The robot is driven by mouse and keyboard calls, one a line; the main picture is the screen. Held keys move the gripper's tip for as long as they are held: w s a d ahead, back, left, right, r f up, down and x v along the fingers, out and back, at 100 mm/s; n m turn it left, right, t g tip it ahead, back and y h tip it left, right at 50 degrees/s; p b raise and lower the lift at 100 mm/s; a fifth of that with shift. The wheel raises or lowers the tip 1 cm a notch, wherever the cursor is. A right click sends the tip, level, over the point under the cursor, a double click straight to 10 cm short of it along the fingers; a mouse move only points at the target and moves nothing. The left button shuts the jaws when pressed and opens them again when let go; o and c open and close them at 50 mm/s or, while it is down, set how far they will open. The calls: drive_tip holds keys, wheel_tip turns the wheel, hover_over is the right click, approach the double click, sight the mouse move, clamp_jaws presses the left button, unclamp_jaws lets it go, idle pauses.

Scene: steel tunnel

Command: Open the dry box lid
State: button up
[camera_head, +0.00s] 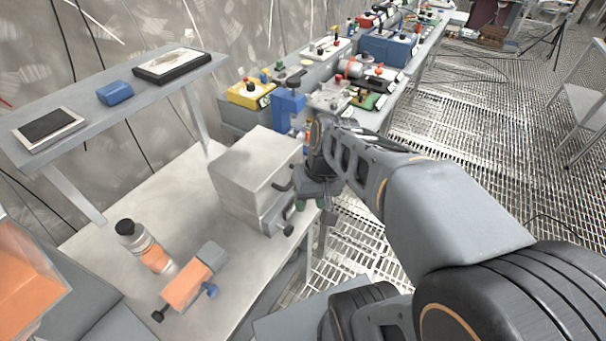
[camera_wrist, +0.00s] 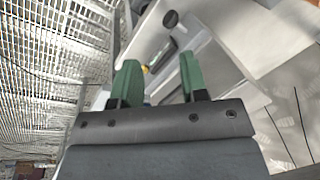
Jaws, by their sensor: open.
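The dry box appears to be the pale grey metal box (camera_head: 250,165) on the workbench, upright, its lid looking shut. Dark knobs and a handle show on its side facing the aisle. My gripper (camera_head: 300,202) is at that side, close to the handle; the arm partly hides the area. In the wrist view my gripper's two green fingers (camera_wrist: 159,66) are spread with nothing held between them.
On the workbench (camera_head: 120,205) stand a bottle (camera_head: 152,250) and an orange-and-grey tool (camera_head: 190,280). A shelf (camera_head: 110,95) above holds a tablet and a blue case. A blue device (camera_head: 288,108) and several instruments stand behind the box. The grated floor (camera_head: 470,110) at right is mostly open.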

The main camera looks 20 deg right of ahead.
drive_tip(key=w+d+f+m+t+y+b, duration=0.1)
drive_tip(key=w+d+y+b, duration=0.25)
drive_tip(key=d+y, duration=0.35)
drive_tip(key=w+d+f+m+t+y+b, duration=0.1)
drive_tip(key=w+d+f+y+b, duration=0.1)
drive_tip(key=w+d+y, duration=0.4)
drive_tip(key=shift+y, duration=0.4)
drive_tip(key=x, duration=1.2)
drive_tip(key=shift+s+a+r+p, duration=0.15)
drive_tip(key=shift+s+a+p, duration=0.15)
drive_tip(key=shift+a+p, duration=0.05)
clamp_jaws()
